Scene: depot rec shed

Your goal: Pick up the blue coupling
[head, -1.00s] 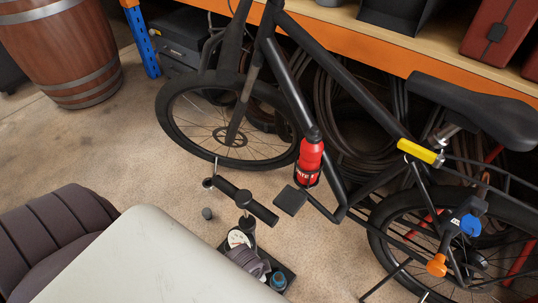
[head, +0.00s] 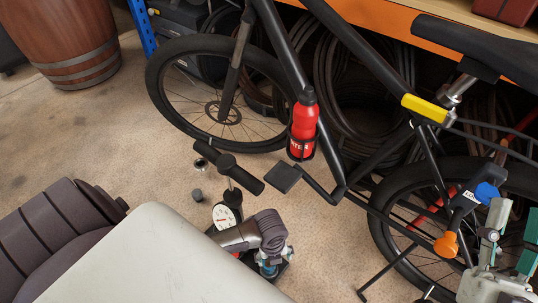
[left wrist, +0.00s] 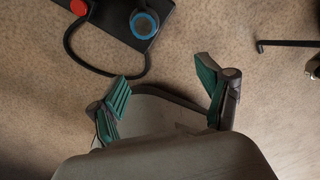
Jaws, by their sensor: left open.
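The blue coupling is a ring on a black base plate. In the left wrist view the coupling (left wrist: 144,23) is at the top centre, beyond my left fingertips. In the head view the coupling (head: 268,269) is low in the centre, partly covered by what looks like my left arm. My left gripper (left wrist: 162,92) is open and empty, its green-padded fingers wide apart, not touching the coupling. In the head view its fingers cannot be made out. My right gripper (head: 513,226) is at the lower right of the head view, fingers apart, in front of the rear wheel.
The base (left wrist: 115,18) also bears a red knob (left wrist: 78,7), and a black hose loops from it. A pump handle (head: 228,173) and gauge (head: 223,216) rise beside it. A bicycle (head: 345,110) with a red bottle (head: 304,125) stands behind. Open floor lies left.

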